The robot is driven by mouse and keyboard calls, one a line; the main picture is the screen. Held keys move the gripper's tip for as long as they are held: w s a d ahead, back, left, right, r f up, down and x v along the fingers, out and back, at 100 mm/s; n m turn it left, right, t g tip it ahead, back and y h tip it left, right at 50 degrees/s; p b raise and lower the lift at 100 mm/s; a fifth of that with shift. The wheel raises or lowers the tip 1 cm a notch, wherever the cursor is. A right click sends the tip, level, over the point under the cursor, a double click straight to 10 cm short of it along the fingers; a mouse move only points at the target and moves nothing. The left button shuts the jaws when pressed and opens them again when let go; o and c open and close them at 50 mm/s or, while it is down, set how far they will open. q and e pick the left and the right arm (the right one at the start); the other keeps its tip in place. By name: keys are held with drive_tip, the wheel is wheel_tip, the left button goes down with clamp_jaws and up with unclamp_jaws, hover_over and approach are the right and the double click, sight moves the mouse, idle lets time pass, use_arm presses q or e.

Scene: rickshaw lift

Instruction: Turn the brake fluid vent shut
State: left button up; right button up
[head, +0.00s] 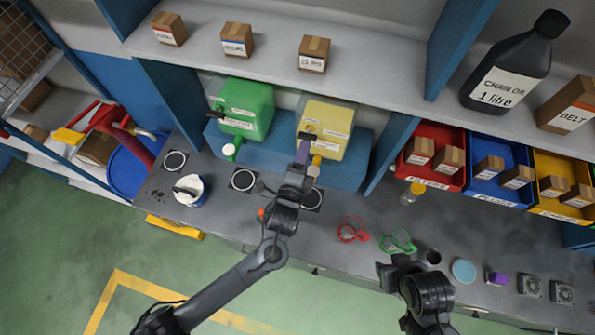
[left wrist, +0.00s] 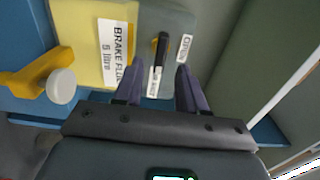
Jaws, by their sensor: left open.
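The yellow brake fluid container (head: 335,115) stands on the blue shelf block, right of a green container. In the left wrist view its label (left wrist: 115,50) reads "BRAKE FLU…, 5 litre". The vent's black lever (left wrist: 160,50) sits on a grey surface, between an "OPEN" label (left wrist: 184,47) on its right and a partly hidden label (left wrist: 153,81) below. My left gripper (head: 302,152) is open at the container, its purple fingers either side of the lever's lower end; contact cannot be told. My right gripper (head: 388,268) is low over the bench's front edge, its jaw unclear.
The yellow tap (left wrist: 25,80) with a pale knob is close to the left of my left fingers. The green container (head: 243,108) stands to the left.

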use_arm(q)
drive_tip(key=b+v, duration=0.1)
drive_tip(key=v, duration=0.5)
drive_tip(key=shift+s, duration=0.3)
drive_tip(key=shift+a, duration=0.1)
drive_tip(key=s+a+f+n+g+y, duration=0.25)
drive_tip(key=s+a+n, duration=0.2)
drive_tip(key=a, duration=0.25)
drive_tip(key=s+a+f+n+g+y, duration=0.1)
drive_tip(key=s+a+f+n+g, duration=0.3)
drive_tip(key=s+a, duration=0.15)
drive_tip(key=s+a+n+g, duration=0.7)
drive_tip(key=s+n, duration=0.3)
drive_tip(key=s, duration=0.1)
drive_tip(key=shift+r, duration=0.45)
